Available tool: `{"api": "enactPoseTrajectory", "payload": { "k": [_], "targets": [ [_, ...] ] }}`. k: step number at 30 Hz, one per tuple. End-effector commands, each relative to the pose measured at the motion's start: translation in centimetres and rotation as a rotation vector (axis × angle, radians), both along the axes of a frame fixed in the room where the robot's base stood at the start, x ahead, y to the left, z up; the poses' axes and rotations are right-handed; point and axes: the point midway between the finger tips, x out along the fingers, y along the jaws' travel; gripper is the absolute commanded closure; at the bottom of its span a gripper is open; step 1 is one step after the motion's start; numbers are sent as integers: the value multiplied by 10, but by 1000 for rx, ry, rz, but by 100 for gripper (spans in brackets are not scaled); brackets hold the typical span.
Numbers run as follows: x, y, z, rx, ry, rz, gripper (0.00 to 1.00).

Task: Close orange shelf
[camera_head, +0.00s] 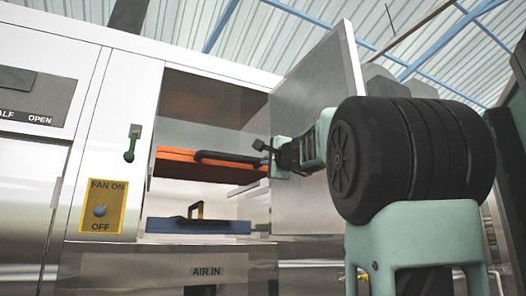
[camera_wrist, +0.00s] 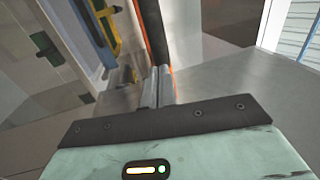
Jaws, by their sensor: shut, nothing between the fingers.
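The orange shelf (camera_head: 175,154) sits in the upper part of the open cabinet, with a dark bar-like handle (camera_head: 225,157) along its front. In the wrist view a thin orange edge (camera_wrist: 173,82) and a dark bar (camera_wrist: 155,35) show just beyond my fingers. My gripper (camera_head: 273,158) is at the right end of the handle, close to the shelf front; I cannot tell whether it touches. In the wrist view my gripper (camera_wrist: 158,86) has its grey fingers together with nothing held. The shelf's right end is partly hidden by my gripper.
The open cabinet door (camera_head: 305,100) stands to the right, behind my arm. A blue shelf (camera_head: 225,227) with a yellow handle lies below the orange one. A green latch (camera_head: 131,143) and a yellow fan switch (camera_head: 101,205) are on the left panel.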

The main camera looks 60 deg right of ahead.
Motion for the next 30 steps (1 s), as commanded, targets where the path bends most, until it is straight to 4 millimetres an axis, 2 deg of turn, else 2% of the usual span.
{"api": "enactPoseTrajectory", "payload": {
  "k": [3,7,23,26,30],
  "targets": [
    [13,-9,6,0,-1,-1,100],
    [21,-13,6,-1,-1,0,100],
    [27,-17,5,-1,-2,1,100],
    [36,-21,5,-1,-1,2,100],
    [60,-35,4,1,-1,4,100]
  ]
}}
